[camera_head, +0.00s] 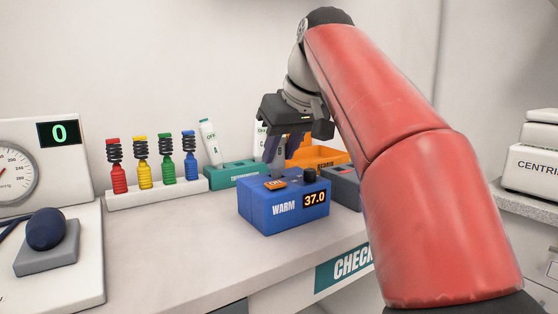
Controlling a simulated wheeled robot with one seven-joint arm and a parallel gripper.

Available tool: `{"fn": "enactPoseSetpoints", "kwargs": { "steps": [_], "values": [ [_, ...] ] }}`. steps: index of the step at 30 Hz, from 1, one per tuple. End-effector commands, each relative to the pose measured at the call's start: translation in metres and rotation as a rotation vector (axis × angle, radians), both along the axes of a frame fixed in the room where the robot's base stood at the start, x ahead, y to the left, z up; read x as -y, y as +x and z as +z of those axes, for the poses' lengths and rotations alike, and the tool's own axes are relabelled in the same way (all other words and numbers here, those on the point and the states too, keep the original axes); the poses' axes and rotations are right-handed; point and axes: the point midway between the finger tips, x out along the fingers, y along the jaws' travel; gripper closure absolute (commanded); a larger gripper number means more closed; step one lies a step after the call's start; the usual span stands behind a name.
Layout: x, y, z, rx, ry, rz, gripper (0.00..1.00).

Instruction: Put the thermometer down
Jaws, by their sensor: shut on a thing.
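My gripper (279,160) is shut, fingers pointing down, just above the blue warmer block (262,217). A narrow grey piece shows between the fingers; most of what they hold is hidden, and I take it to be the thermometer. A white handset with a green-lettered face (260,139) shows just left of the fingers, partly covered by them. I cannot tell whether it is in the grip or in the teal stand (228,179) behind. Another white handset (208,138) leans in the left end of that stand. The block reads WARM and 37.0, with an orange switch (276,184) on top.
A white rack (145,195) with several coloured coil-topped pieces stands left of the stand. An orange bin (315,153) and a grey box (344,185) are behind and right of the block. A white gauge unit with a dark bulb (46,230) is far left. The front counter is clear.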

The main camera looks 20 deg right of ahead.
Motion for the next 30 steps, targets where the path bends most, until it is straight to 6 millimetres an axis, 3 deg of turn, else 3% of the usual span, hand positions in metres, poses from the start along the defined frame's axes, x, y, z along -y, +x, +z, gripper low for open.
{"fn": "enactPoseSetpoints", "kwargs": {
  "steps": [9, 10, 15, 27, 30],
  "values": [
    [0.000, -0.001, -0.004, 0.004, 0.001, 0.001, 0.97],
    [0.001, -0.001, -0.004, 0.004, 0.001, 0.001, 0.68],
    [0.001, -0.001, -0.004, 0.004, 0.001, 0.001, 0.48],
    [0.001, -0.001, -0.013, 0.004, 0.001, 0.001, 0.48],
    [0.004, -0.011, 0.012, 0.006, 0.001, -0.002, 0.48]
  ]
}}
